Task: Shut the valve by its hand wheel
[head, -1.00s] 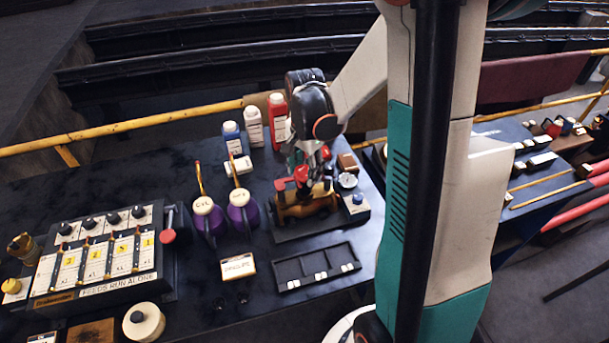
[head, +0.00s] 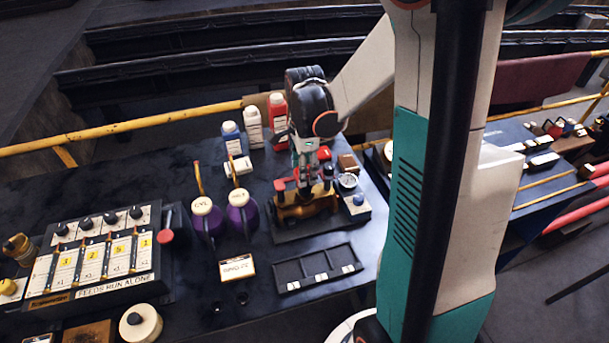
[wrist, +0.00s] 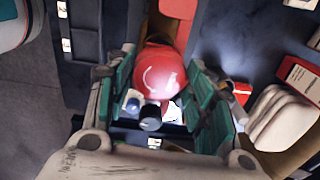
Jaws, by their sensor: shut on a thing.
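The brass-coloured valve body (head: 305,208) stands on a dark base plate on the bench, in the middle of the head view. My gripper (head: 304,183) points down over it and hides much of its top. In the wrist view the red hand wheel (wrist: 160,70) lies between the green finger pads of my gripper (wrist: 158,88), which is shut on it. A little red (head: 280,185) shows beside the fingers in the head view. The exact contact of pads and rim is partly hidden.
A black tray (head: 317,268) lies in front of the valve. Two purple oil cans (head: 243,218) stand to its left, and several bottles (head: 254,128) behind. A small gauge (head: 348,181) and a box with a blue knob (head: 357,203) stand close on its right.

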